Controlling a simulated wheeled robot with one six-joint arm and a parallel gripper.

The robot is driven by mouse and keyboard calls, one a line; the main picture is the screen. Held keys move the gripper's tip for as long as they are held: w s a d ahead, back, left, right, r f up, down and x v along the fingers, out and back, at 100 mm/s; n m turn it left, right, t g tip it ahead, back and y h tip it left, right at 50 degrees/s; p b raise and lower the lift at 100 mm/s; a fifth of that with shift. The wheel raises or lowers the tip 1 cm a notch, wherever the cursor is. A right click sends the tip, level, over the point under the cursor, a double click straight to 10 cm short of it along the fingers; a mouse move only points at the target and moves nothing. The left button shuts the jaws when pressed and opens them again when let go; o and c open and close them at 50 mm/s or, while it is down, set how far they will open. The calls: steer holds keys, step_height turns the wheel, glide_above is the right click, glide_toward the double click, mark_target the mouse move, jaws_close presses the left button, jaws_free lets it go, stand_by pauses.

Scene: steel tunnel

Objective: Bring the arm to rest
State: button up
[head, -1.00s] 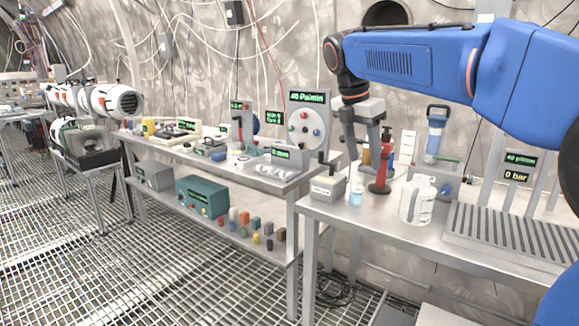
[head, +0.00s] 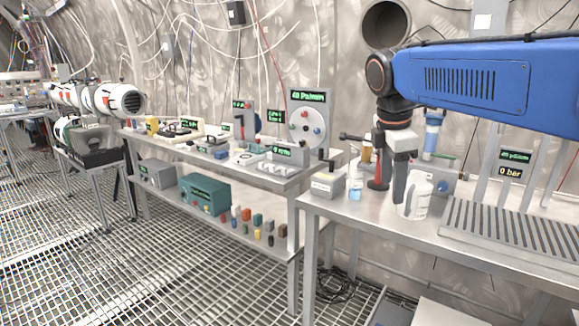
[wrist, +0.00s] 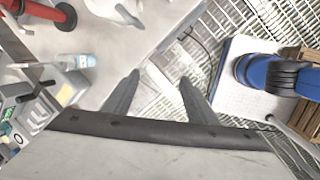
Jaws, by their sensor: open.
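My gripper (head: 400,185) hangs below the dark wrist of my blue arm, over the right-hand steel table (head: 340,212). In the head view it overlaps the white jug (head: 418,197), and I cannot tell from there whether they touch. In the wrist view its two dark fingers (wrist: 158,78) are spread apart. Nothing is held between them; the table edge and floor grating show below.
A red stand (head: 376,183), a small bottle (head: 355,187) and a beige box (head: 326,185) stand left of the jug. A ribbed rack (head: 510,230) lies on the right. Another bench (head: 225,160) with instruments stands to the left. The grating floor (head: 160,270) is open in front.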

steer(key=s+d+f+m+t+y, duration=0.1)
steer(key=s+d+f+m, duration=0.1)
steer(key=s+f+m, duration=0.7)
steer(key=s+d+f+m+t+y, duration=0.1)
steer(key=s+d+f+m, duration=0.2)
steer(key=s+f+m, duration=0.6)
steer(key=s+f, duration=0.3)
steer(key=s, duration=0.2)
steer(key=shift+s+d+f+t, duration=0.2)
steer(key=shift+f+t, duration=0.1)
